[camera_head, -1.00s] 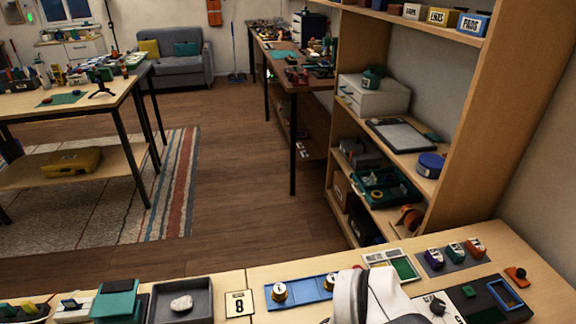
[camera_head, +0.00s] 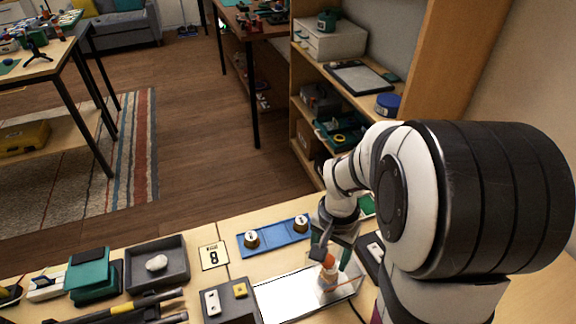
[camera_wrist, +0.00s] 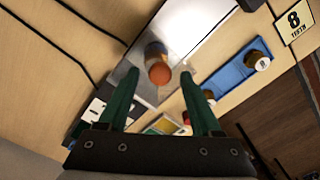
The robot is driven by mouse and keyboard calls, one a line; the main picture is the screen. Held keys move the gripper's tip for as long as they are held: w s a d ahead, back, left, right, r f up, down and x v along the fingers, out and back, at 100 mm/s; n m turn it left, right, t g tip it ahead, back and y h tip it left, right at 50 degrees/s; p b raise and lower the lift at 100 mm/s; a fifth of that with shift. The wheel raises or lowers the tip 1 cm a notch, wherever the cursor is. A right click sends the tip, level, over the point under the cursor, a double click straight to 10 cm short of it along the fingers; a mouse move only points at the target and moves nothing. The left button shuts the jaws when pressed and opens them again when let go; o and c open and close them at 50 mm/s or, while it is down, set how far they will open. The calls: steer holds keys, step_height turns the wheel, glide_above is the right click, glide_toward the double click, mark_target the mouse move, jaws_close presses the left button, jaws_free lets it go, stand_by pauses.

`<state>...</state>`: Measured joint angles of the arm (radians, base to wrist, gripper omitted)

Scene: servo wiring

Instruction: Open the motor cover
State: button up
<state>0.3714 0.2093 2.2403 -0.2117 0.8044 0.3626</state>
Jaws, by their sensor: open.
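An orange-topped, pale cylinder (camera_head: 328,274) stands on a bright, shiny plate (camera_head: 285,296) at the front middle of the bench. In the wrist view its round orange top (camera_wrist: 159,74) faces the camera, with the reflective plate (camera_wrist: 192,28) around it. A clear, thin-edged panel seems to surround this spot; I cannot tell for certain which part is the motor cover. My gripper (camera_head: 330,248) is above and close to the orange top. In the wrist view my gripper (camera_wrist: 160,76) is open, with its green fingers on either side of the top; contact cannot be told.
A blue strip with two round brass-coloured pieces (camera_head: 274,237) lies behind the plate. A card marked 8 (camera_head: 214,255) and a grey tray with a pale stone (camera_head: 157,263) are to the left. A dark switch box (camera_head: 228,304) sits left of the plate. Dark cables cross the bench.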

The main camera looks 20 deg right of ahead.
steer(key=shift+f, duration=0.35)
jaws_close()
stand_by(1.2)
